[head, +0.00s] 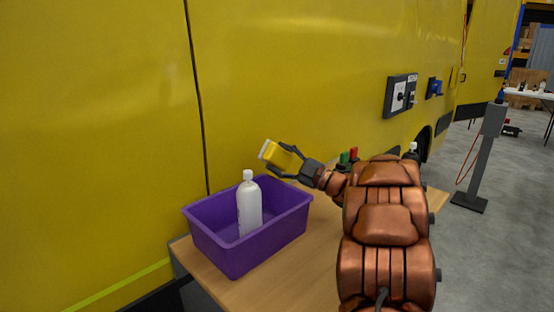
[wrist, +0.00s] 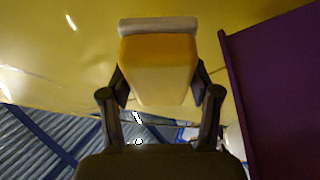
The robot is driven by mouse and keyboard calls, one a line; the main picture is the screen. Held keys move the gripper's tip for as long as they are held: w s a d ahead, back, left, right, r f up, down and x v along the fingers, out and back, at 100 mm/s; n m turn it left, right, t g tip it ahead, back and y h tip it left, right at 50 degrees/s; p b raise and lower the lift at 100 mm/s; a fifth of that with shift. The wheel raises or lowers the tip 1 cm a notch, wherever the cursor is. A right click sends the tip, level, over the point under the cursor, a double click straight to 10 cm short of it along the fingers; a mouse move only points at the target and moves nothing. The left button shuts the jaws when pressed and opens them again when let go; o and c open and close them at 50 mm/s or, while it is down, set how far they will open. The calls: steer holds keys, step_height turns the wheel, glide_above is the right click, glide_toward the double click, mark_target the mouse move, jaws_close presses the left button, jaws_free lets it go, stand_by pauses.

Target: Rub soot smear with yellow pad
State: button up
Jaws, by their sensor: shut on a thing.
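The yellow pad (head: 280,155) is a block with a pale layer on its far face. My gripper (head: 290,161) is shut on it and holds it in the air, above and behind the purple bin, close to the yellow vehicle side. In the wrist view the pad (wrist: 160,72) sits between both fingers (wrist: 160,95), its pale face (wrist: 158,26) pointing away from me toward the yellow panel. I cannot tell whether the pad touches the panel. I make out no soot smear in either view; it may be hidden or out of frame.
A purple bin (head: 272,243) with a white bottle (head: 249,205) in it stands on a wooden table (head: 290,290). The yellow vehicle side (head: 300,60) rises behind it, with a dark switch panel (head: 391,95) at right. Red and green items and another bottle (head: 412,149) stand behind my arm.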

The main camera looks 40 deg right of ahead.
steer(key=shift+s+d+b, duration=0.15)
steer(key=shift+s+b, duration=0.05)
steer(key=shift+s, duration=0.5)
steer(key=shift+s+d+b, duration=0.15)
steer(key=shift+s, duration=0.65)
